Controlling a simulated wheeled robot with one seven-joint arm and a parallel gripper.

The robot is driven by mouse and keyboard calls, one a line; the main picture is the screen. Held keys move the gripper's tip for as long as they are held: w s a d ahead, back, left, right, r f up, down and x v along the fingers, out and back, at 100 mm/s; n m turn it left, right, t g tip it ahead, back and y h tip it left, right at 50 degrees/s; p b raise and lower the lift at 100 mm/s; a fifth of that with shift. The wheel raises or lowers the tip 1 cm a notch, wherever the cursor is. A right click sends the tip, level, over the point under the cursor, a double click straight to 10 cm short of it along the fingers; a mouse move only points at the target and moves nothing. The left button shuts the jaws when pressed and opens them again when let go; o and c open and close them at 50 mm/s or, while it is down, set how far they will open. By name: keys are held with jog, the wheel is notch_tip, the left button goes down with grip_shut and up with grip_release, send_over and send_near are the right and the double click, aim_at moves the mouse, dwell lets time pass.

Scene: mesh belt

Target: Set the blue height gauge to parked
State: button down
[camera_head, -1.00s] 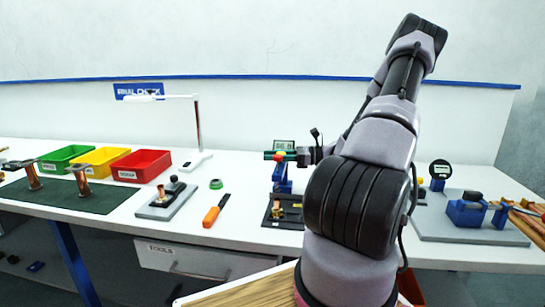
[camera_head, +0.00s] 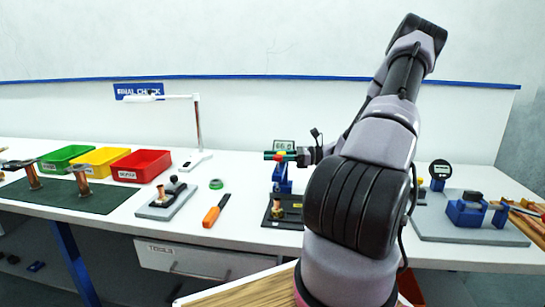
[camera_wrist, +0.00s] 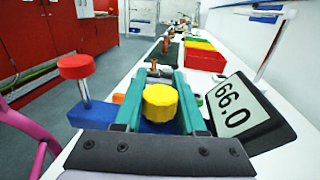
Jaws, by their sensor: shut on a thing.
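The blue height gauge (camera_head: 281,178) stands upright on a dark base plate near the middle of the bench. Its display shows about 66 in the head view (camera_head: 284,146) and 66.0 in the wrist view (camera_wrist: 238,112). My gripper (camera_wrist: 160,76) has its teal fingers on both sides of the yellow knob (camera_wrist: 160,101) on top of the blue carriage, and is shut on it. A red knob (camera_wrist: 76,67) on a blue arm stands out to the left. In the head view my gripper (camera_head: 278,155) is at the gauge's upper part.
A copper part (camera_head: 278,211) stands at the gauge's base. An orange-handled tool (camera_head: 214,212) and a grey fixture (camera_head: 160,208) lie to the left. Red (camera_head: 141,166), yellow and green bins stand behind. A blue clamp fixture (camera_head: 465,211) is at the right.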

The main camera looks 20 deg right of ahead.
jog(key=shift+d, duration=0.1)
jog(key=s+a+v, duration=0.1)
jog(key=s+v, duration=0.1)
jog(key=v, duration=1.3)
jog(key=s+a+v, duration=0.1)
jog(key=s+v, duration=0.1)
jog(key=v, duration=1.3)
jog(key=shift+s+d, duration=0.3)
jog(key=shift+s, duration=0.2)
jog(key=shift+r, duration=0.1)
jog(key=c, duration=0.8)
grip_release()
jog(key=shift+d, duration=0.1)
jog(key=shift+s+d, duration=0.1)
jog(key=shift+d, duration=0.05)
jog(key=v, duration=1)
jog(key=shift+s+d, duration=0.15)
jog(key=shift+d, duration=0.05)
